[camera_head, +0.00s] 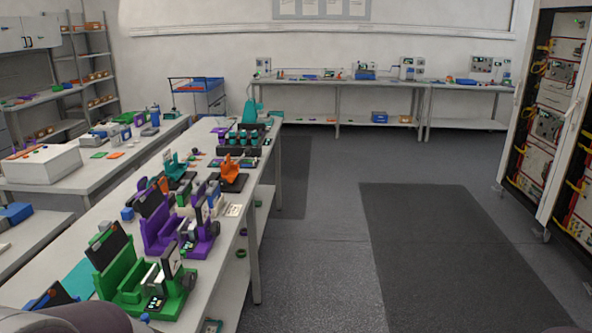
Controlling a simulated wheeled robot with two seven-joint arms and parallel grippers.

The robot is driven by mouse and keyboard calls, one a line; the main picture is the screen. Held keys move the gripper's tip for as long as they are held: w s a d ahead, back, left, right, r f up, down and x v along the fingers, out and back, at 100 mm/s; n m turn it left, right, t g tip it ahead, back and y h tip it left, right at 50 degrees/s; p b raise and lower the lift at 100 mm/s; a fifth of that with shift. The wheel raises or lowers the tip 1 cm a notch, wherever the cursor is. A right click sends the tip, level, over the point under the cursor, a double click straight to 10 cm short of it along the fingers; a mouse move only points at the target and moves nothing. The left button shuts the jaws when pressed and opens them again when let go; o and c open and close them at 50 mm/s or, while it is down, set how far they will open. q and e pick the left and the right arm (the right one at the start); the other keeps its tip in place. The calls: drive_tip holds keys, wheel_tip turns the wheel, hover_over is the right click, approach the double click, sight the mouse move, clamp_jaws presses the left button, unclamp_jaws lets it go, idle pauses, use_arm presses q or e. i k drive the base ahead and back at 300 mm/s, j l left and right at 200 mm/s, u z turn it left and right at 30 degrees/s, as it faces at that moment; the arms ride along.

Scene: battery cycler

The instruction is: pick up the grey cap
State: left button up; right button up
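I cannot pick out a grey cap for certain; the small parts on the long white bench (223,290) are too small to tell apart. A green fixture (125,285) stands at the near end of this bench, with a purple fixture (160,230) behind it. An orange holder (230,168) on a dark base and a teal holder (176,167) stand farther back. Neither of my grippers is in view; only grey rounded parts, apparently mine, show at the bottom edge.
A second bench with a white box (42,164) runs along the left. More benches (345,83) line the back wall. An open equipment rack (545,120) stands at the right. The floor with dark mats (440,250) is clear between the long bench and the rack.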

sight(213, 184)
drive_tip(key=i, duration=1.5)
